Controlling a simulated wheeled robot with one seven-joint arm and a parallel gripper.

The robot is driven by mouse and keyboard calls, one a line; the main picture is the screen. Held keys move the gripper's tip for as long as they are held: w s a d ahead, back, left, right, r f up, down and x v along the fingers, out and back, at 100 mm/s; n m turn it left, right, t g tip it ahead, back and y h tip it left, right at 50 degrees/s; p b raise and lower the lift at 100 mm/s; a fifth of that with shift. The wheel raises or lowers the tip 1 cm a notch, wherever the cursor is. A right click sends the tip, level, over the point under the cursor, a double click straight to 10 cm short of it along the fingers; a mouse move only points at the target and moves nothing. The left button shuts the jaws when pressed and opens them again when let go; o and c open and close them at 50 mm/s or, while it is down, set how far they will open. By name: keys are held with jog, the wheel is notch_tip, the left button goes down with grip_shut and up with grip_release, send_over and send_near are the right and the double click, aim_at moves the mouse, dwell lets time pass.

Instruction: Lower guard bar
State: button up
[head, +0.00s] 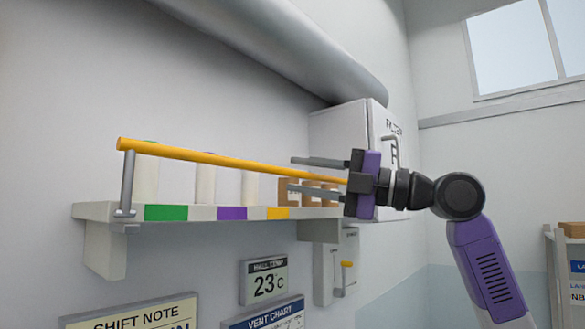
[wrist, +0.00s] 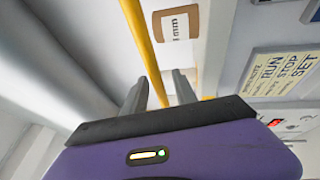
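The guard bar (head: 220,160) is a long yellow rod above the front edge of a wall shelf (head: 190,213). Its left end sits at the top of a grey post (head: 127,182), and it slopes down to the right in the head view. My gripper (head: 292,174) is open at the bar's right part, one finger above the bar and one below. In the wrist view the bar (wrist: 138,35) runs down toward the space between the fingers (wrist: 160,82). Contact cannot be told. The bar's right end is hidden behind my gripper.
White rolls (head: 205,184) and small brown boxes (head: 290,190) stand on the shelf behind the bar. A white cabinet (head: 340,125) is on the wall behind my gripper. A large pipe (head: 290,55) runs above.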

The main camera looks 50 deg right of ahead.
jog(key=shift+x, duration=1.05)
grip_shut()
dwell(0.7)
